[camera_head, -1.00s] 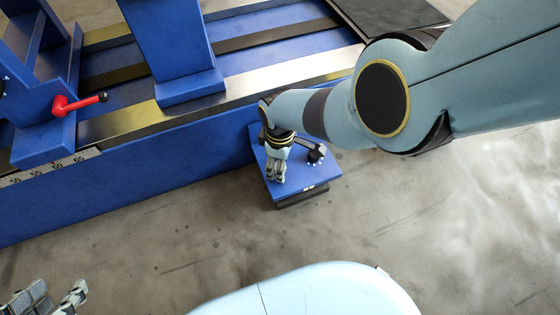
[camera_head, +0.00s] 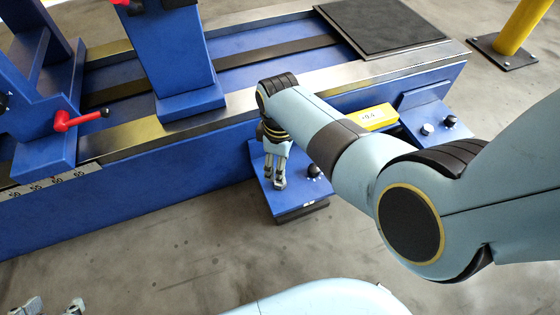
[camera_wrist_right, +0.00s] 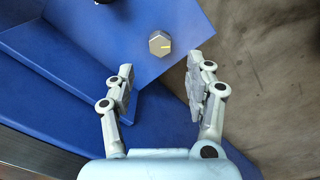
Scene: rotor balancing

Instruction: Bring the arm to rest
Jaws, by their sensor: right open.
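My right arm comes in from the right in the head view. A black knob (camera_head: 314,170) on the box shows beside the gripper. Only the fingertips of my left gripper (camera_head: 52,306) show at the lower left edge, apart and empty.
The blue machine bed (camera_head: 130,199) with metal rails runs behind the gripper. A blue upright (camera_head: 180,65) and a red-handled lever (camera_head: 80,121) stand on it. A yellow post (camera_head: 522,27) stands far right.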

